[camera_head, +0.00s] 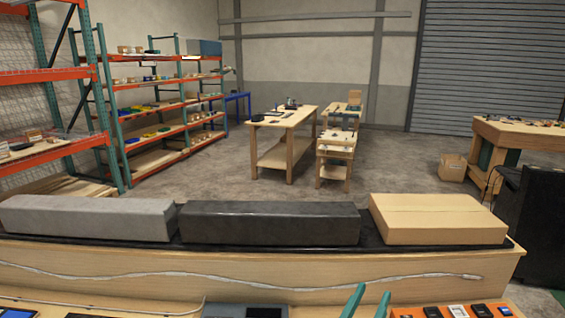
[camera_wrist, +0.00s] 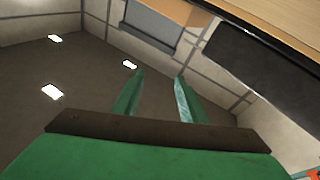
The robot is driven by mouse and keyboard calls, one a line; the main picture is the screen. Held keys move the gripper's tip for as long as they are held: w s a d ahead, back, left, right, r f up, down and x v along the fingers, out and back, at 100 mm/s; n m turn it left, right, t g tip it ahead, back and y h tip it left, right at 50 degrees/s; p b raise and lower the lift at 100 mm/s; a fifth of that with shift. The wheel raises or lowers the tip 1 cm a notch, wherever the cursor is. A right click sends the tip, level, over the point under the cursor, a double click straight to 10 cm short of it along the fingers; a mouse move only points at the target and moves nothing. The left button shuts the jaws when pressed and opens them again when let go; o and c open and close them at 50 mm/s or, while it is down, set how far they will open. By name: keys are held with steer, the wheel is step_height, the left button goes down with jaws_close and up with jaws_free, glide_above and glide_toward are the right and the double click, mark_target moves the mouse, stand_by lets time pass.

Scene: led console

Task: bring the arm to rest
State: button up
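My gripper (camera_head: 366,302) shows in the head view at the bottom edge, right of the middle. Only its two teal fingertips are in the frame, above the near bench. The rest of my arm is out of the frame. In the wrist view my gripper (camera_wrist: 157,78) has its two green fingers apart, with nothing between them. The wrist view looks past the fingers at walls and a dark surface with bright lights. The picture there is tilted.
A wooden ledge (camera_head: 150,268) crosses behind the bench, bearing a grey box (camera_head: 85,217), a black box (camera_head: 270,222) and a cardboard box (camera_head: 437,218). On the bench are a grey device (camera_head: 245,311) and an orange panel (camera_head: 462,312) with small modules. Shelves and worktables stand beyond.

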steer(key=s+a+f+n+t+y, duration=0.1)
steer(key=s+a+f+n+y, duration=0.45)
steer(key=s+f, duration=0.4)
steer(key=s+a+f+n+y, duration=0.4)
steer(key=s+a+f+y, duration=0.15)
steer(key=s+f, duration=0.35)
steer(key=s+a+f+m+g, duration=0.1)
steer(key=s+a, duration=0.3)
steer(key=s, duration=0.5)
steer(key=s+a+f+m+g+y, duration=0.1)
steer(key=s+a+f+m, duration=0.2)
steer(key=s, duration=0.7)
steer(key=shift+s+a+f+m, duration=0.3)
steer(key=shift+a+f, duration=0.25)
steer(key=shift+a, duration=0.35)
